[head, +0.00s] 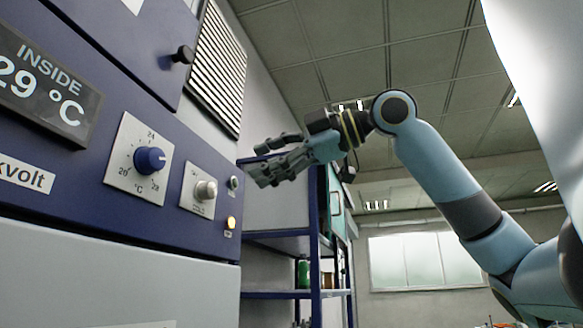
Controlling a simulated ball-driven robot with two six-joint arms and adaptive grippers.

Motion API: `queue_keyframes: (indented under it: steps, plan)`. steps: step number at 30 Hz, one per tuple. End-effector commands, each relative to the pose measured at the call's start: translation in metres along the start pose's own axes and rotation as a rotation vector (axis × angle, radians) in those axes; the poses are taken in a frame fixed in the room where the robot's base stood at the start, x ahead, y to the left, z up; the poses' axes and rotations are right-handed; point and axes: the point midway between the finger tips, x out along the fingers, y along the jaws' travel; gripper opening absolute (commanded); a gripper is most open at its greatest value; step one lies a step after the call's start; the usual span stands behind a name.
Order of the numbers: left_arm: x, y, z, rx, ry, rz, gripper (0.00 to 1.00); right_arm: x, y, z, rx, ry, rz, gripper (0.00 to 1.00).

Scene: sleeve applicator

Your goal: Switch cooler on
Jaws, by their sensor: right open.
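The cooler control panel (80,190) is a dark blue face at the left of the head view. It carries a blue temperature dial (150,160) on a white plate with a °C scale, and a silver knob (205,189) on a smaller white plate. A lit amber lamp (231,223) and a small round fitting (233,183) sit at the panel's right edge. A display (45,85) reads INSIDE 29 °C, its left end cut off. My right gripper (262,164) is open and empty, right of the silver knob and apart from it. My left gripper is not in view.
A black door knob (183,54) sticks out above the panel, beside a louvred vent (216,70). Blue shelving (312,220) with a green jar (304,273) stands behind my right gripper. A bright window (425,260) is in the far wall.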

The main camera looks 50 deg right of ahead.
Motion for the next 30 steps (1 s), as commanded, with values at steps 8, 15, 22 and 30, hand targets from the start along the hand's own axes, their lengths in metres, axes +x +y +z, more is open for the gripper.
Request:
queue_keyframes:
  steps: [8,15,22,30]
  plan:
    - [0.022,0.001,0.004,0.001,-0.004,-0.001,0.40,-0.021,-0.006,0.004,0.001,-0.002,0.002,0.53]
    - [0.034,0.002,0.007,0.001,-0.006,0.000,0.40,-0.038,-0.008,0.005,-0.001,-0.002,0.001,0.53]
    - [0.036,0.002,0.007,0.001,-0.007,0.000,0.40,-0.042,-0.008,0.005,0.000,0.000,-0.001,0.53]
    - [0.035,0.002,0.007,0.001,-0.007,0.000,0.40,-0.042,-0.007,0.004,0.000,0.000,0.000,0.53]
